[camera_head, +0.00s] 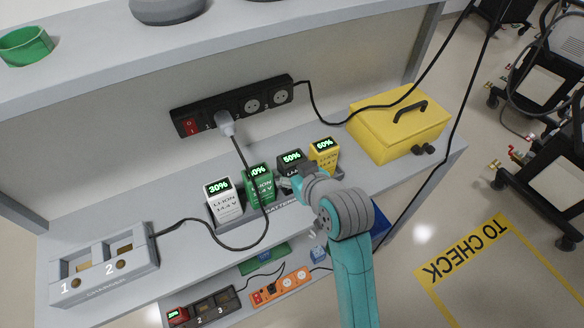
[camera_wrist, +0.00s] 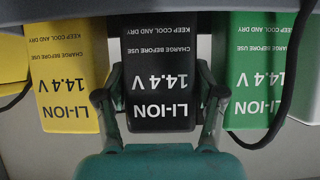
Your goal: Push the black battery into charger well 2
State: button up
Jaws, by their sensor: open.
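The black battery (camera_head: 291,160) stands in the row of batteries on the shelf, its display reading 50%. My gripper (camera_head: 296,180) is in front of it and partly hides it in the head view. In the wrist view the black battery (camera_wrist: 158,80) lies between the two open fingers of my gripper (camera_wrist: 160,98), one on each side. Whether the fingers touch it I cannot tell. The grey charger (camera_head: 104,265) stands at the shelf's left end. Its well 2 (camera_head: 121,247) is the right one of two and looks empty.
A white battery (camera_head: 223,201) and a green battery (camera_head: 260,184) stand left of the black one, a yellow battery (camera_head: 324,154) right. A black cable (camera_head: 262,232) loops in front of the batteries. A power strip (camera_head: 232,105) and yellow box (camera_head: 398,124) are behind.

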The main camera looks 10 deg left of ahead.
aim_at(293, 163)
jog(key=c, duration=1.3)
jog(key=shift+r, duration=1.55)
jog(key=shift+s, duration=0.1)
